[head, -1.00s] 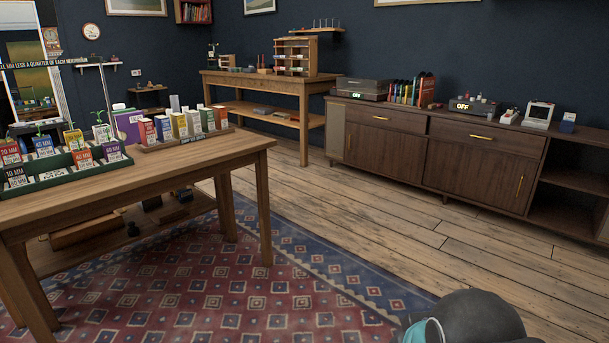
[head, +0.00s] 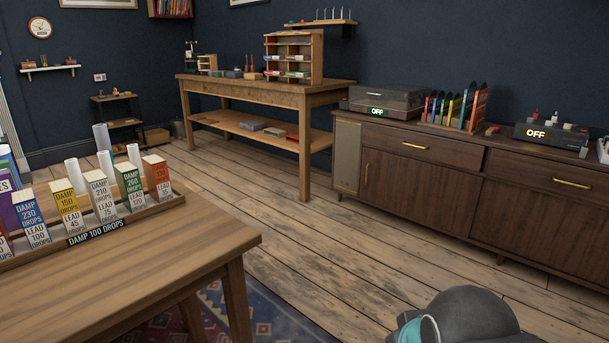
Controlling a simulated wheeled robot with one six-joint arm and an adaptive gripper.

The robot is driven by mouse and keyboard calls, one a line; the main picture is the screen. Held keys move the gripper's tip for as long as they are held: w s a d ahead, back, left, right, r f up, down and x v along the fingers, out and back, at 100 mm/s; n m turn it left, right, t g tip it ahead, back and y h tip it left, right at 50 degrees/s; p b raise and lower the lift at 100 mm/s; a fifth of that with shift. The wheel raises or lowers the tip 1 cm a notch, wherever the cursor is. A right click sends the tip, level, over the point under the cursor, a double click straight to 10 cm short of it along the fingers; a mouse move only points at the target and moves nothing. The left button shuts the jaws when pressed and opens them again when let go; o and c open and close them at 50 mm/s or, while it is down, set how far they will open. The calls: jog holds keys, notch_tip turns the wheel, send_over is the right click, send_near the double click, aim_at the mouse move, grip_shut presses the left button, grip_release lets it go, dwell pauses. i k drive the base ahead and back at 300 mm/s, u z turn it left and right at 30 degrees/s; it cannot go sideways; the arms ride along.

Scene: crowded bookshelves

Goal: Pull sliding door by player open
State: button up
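A dark box-shaped unit with an OFF label, which looks like the player (head: 383,101), sits on the left end of a long brown wooden cabinet (head: 455,136). A pale panel (head: 346,157) stands left of the door. A second door (head: 530,223) is further right, under a drawer. My gripper is not in view; only a dark rounded part of my arm shows at the bottom right.
A wooden table (head: 150,260) with a rack of labelled cards fills the lower left. A workbench (head: 270,90) with a shelf unit stands at the back. Bare floorboards (head: 340,255) lie free before the cabinet. A patterned rug (head: 270,315) is below.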

aim_at(447, 198)
jog(key=i, duration=3.2)
jog(key=z, duration=3.2)
jog(key=k, duration=0.3)
jog(key=u, duration=2.8)
